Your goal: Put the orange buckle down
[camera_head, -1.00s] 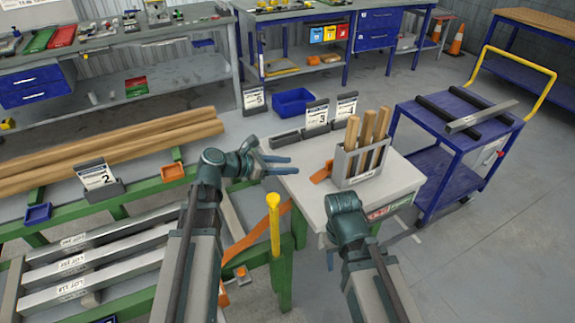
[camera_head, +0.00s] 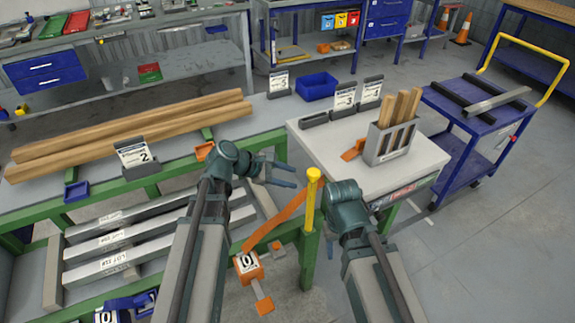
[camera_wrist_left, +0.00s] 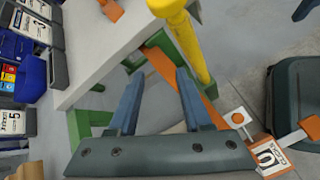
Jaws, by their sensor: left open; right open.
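The orange buckle (camera_head: 249,267), a boxy piece with a white number label, is low beside the green frame, at the lower end of an orange strap (camera_head: 276,221). It also shows at the lower right of the left wrist view (camera_wrist_left: 270,155). What supports it is unclear. My left gripper (camera_head: 292,174) is open and empty, above and right of the buckle, near the yellow post. Its two fingers (camera_wrist_left: 155,98) show apart in the wrist view. My right gripper (camera_head: 331,238) is right of the post, mostly hidden by its wrist; nothing shows in it.
The yellow-topped post (camera_head: 313,190) stands between my arms. A white table (camera_head: 420,165) holds a grey rack (camera_head: 390,143) with wooden handles. A blue buckle (camera_head: 130,303) is at lower left. Wooden beams (camera_head: 130,130) lie at left; a blue cart (camera_head: 465,125) stands at right.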

